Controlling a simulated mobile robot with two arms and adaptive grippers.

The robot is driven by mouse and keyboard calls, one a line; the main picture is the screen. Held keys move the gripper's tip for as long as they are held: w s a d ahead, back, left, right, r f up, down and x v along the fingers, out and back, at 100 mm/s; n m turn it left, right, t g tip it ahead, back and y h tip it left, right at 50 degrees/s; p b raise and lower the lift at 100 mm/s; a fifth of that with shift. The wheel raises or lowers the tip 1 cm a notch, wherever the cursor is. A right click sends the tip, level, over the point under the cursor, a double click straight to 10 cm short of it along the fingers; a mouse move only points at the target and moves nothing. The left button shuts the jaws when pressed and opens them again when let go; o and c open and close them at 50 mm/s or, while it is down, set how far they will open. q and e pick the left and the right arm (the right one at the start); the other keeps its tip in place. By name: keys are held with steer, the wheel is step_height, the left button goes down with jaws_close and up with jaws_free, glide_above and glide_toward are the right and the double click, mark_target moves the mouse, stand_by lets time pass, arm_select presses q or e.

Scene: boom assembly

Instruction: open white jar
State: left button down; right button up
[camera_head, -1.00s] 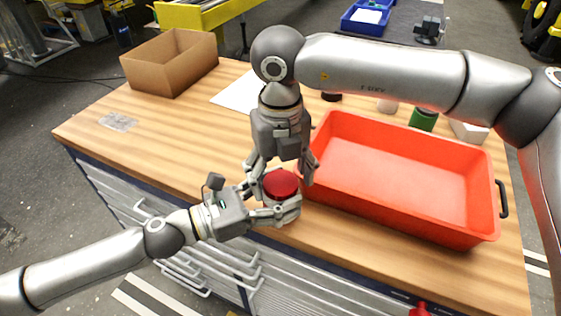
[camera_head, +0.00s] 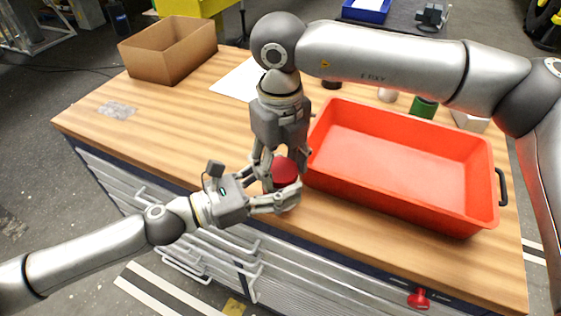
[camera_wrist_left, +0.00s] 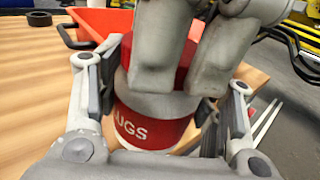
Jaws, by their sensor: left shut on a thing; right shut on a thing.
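The jar's label (camera_wrist_left: 150,127) is red with white letters ending "UGS", and its shoulder is pale grey-white. Its red lid (camera_head: 286,170) shows in the head view and partly in the left wrist view (camera_wrist_left: 187,62). My left gripper (camera_head: 281,190) is shut around the jar body from the side, over the front of the table. My right gripper (camera_head: 284,166) comes from above and is shut on the red lid. The fingers hide much of the lid and body. I cannot tell whether the lid is loose.
A red-orange tray (camera_head: 400,160) stands close to the right of the jar. An open cardboard box (camera_head: 165,52) is at the back left. A green container (camera_head: 423,108) and other small items stand behind the tray.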

steer(key=shift+n, duration=0.4)
steer(key=o, duration=1.1)
